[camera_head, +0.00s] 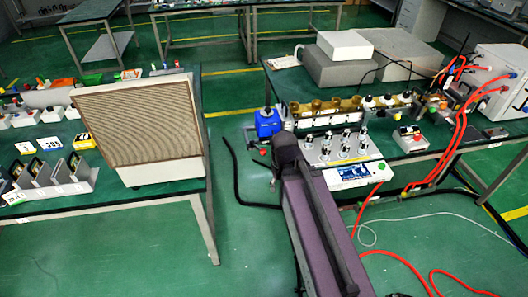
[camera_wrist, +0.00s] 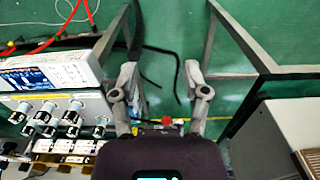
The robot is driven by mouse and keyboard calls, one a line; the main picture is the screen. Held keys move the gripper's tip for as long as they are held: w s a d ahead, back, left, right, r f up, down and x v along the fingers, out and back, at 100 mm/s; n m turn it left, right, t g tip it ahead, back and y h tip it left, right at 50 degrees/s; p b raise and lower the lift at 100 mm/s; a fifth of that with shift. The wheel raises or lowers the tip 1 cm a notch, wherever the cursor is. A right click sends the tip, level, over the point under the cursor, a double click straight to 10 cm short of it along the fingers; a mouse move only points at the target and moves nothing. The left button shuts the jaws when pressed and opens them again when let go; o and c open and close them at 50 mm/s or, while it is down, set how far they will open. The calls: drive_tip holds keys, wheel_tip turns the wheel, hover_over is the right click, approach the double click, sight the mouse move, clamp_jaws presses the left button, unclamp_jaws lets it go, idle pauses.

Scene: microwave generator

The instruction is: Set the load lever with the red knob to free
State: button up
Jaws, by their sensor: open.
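A small red knob (camera_wrist: 167,120) shows in the wrist view, low between the bases of my gripper's fingers, just beyond the gripper body. A small yellow part lies beside it. The lever's shaft and its position marks are hidden or too small to read. In the head view a small red spot (camera_head: 262,152) shows below the blue device (camera_head: 268,123), left of my wrist; I cannot tell whether it is the same knob. My gripper (camera_wrist: 160,72) is open, with nothing between its fingertips. In the head view my arm hides most of it.
A white panel with a display (camera_head: 355,172) and several silver knobs (camera_head: 338,146) stand right of my arm. Red hoses (camera_head: 452,140) run to a white cabinet (camera_head: 500,82). A tan-fronted box (camera_head: 138,120) stands on the left table. A floor gap separates the tables.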

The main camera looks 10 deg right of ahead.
drive_tip(key=shift+o, duration=0.5)
drive_tip(key=m+t+y+b, duration=0.8)
drive_tip(key=m+y+b, duration=0.5)
drive_tip(key=b, duration=1.1)
approach(263, 152)
drive_tip(key=d, duration=0.4)
drive_tip(key=shift+s+a+f+n+y, duration=0.1)
drive_tip(key=shift+s+f+n+y, duration=0.05)
drive_tip(key=shift+f+n+y, duration=0.15)
drive_tip(key=shift+a, duration=0.1)
drive_tip(key=shift+b+x, duration=1.55)
drive_tip(key=shift+x, duration=5.2)
